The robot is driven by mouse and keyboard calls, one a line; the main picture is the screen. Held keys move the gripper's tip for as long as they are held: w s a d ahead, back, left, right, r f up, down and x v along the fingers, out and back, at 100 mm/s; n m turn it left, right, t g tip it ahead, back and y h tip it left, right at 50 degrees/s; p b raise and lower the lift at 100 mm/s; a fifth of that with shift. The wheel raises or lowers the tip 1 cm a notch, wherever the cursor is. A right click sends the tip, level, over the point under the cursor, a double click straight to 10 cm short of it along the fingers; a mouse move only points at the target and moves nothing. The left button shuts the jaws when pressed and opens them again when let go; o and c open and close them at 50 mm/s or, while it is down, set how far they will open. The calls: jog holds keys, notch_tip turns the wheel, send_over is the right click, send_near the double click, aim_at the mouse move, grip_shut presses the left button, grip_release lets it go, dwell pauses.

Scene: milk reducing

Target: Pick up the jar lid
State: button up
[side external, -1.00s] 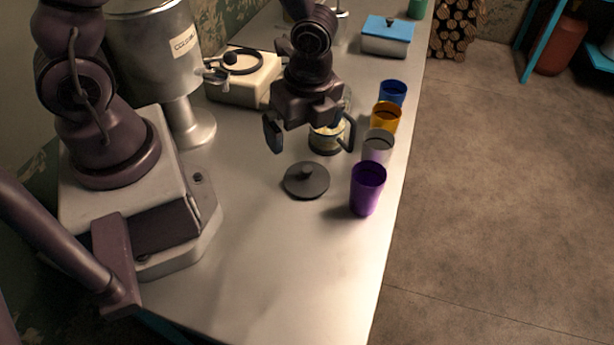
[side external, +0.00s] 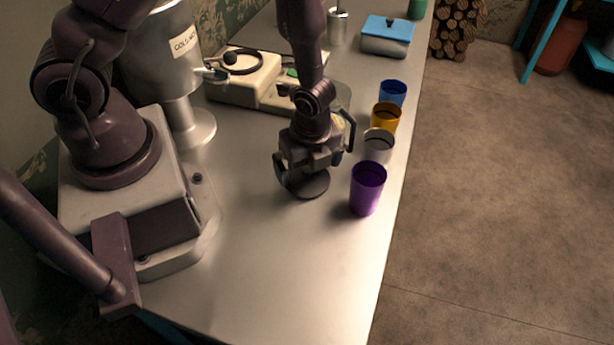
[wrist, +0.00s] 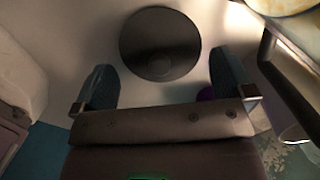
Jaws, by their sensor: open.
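The jar lid (side external: 309,187) is a dark round disc lying flat on the metal table. I cannot tell the exact height of the fingers above the table.
A purple cup (side external: 367,188) stands close to the right of the lid. A grey cup (side external: 378,146), an orange cup (side external: 386,116) and a blue cup (side external: 392,92) line the table's right edge behind it. The table (side external: 285,265) in front is clear.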

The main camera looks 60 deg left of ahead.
notch_tip(320, 180, down, 2)
jog(key=shift+a, duration=0.15)
jog(key=c, duration=0.9)
jog(key=shift+r, duration=0.1)
